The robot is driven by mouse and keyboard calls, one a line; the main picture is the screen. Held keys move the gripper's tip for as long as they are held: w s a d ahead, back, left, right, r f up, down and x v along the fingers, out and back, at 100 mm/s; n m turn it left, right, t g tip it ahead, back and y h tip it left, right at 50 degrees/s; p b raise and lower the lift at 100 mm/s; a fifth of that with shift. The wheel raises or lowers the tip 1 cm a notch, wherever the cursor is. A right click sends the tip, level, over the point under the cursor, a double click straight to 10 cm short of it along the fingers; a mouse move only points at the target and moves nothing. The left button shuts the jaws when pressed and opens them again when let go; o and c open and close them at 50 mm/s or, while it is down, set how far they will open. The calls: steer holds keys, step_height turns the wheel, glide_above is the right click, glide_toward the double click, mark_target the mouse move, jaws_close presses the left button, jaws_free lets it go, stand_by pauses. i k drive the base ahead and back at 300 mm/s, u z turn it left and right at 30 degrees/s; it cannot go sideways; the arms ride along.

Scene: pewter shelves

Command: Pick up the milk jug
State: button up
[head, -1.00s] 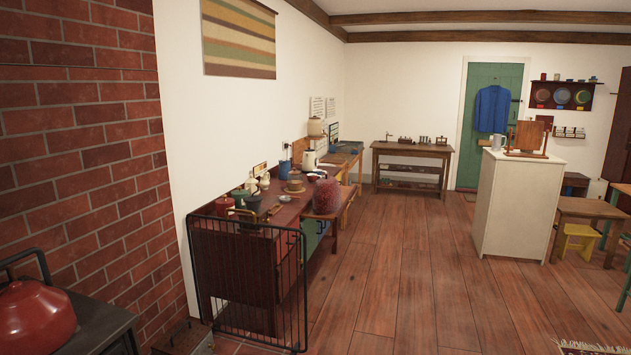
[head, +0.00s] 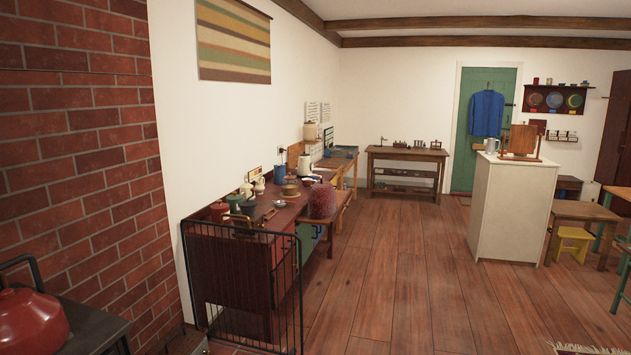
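Two vessels could be the milk jug, and I cannot tell which from here. A white jug-like vessel (head: 305,168) stands on the long counter against the left wall, among other kitchen things. A small grey metal jug (head: 491,145) stands on top of the pale cabinet (head: 512,210) at the right, left of a wooden framed stand. Both are far off and small in view. My gripper is not in view.
A black wire guard (head: 245,290) stands around the near end of the dark red counter (head: 222,262). A red kettle (head: 30,325) sits on a black stove at lower left. The wooden floor (head: 410,290) between counter and cabinet is clear. A yellow stool (head: 572,240) stands right.

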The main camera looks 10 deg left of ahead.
mark_target(259, 187)
steer(key=z, duration=0.3)
steer(key=k, duration=0.35)
steer(key=z, duration=0.45)
steer(key=i, duration=2)
steer(key=u, duration=0.4)
steer(key=i, duration=1.8)
steer(key=u, duration=0.4)
steer(key=i, duration=1.75)
steer(key=u, duration=0.9)
steer(key=i, duration=1.35)
steer(key=u, duration=2.05)
steer(key=i, duration=0.95)
steer(key=u, duration=0.75)
